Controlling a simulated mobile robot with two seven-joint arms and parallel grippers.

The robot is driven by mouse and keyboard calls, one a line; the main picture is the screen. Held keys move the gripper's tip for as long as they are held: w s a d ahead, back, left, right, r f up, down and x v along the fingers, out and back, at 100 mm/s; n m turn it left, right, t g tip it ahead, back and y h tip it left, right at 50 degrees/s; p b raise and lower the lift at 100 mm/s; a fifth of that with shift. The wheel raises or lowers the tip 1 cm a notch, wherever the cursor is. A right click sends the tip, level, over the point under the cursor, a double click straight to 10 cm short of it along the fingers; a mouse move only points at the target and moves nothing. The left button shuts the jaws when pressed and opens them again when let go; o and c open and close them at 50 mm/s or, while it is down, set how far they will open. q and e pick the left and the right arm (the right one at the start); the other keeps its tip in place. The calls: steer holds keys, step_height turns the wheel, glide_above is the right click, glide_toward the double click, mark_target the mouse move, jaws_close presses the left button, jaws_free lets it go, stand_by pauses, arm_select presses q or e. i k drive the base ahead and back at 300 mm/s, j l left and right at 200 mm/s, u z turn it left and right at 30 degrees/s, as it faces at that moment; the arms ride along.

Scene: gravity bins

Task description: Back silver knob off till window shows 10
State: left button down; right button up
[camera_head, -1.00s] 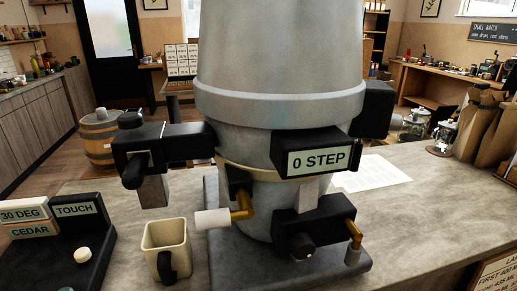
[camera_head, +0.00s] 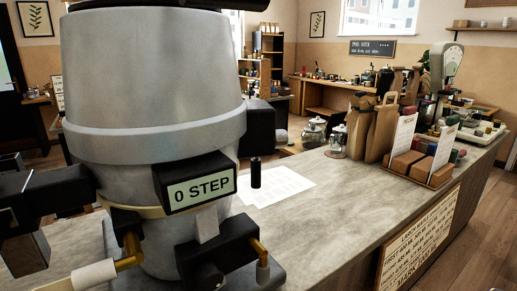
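A large grey gravity bin (camera_head: 150,80) stands on the counter at the left. Brass bent levers show here, one with a white grip (camera_head: 95,274) and one with a grey tip (camera_head: 263,272). No knob stands out clearly as silver. Black side housings (camera_head: 45,195) flank the bin. Neither of my grippers is in view.
White papers (camera_head: 275,186) and a black cylinder (camera_head: 255,172) are right of the bin. Glass jars (camera_head: 314,132), brown paper bags (camera_head: 382,130), a tray of small boxes (camera_head: 430,172) and a scale (camera_head: 442,75) stand farther right. The counter (camera_head: 335,220) is bare in front of them.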

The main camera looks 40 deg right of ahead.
mark_target(282, 138)
steer(key=l+z, duration=0.15)
steer(key=l, duration=1.75)
steer(key=k+l, duration=0.05)
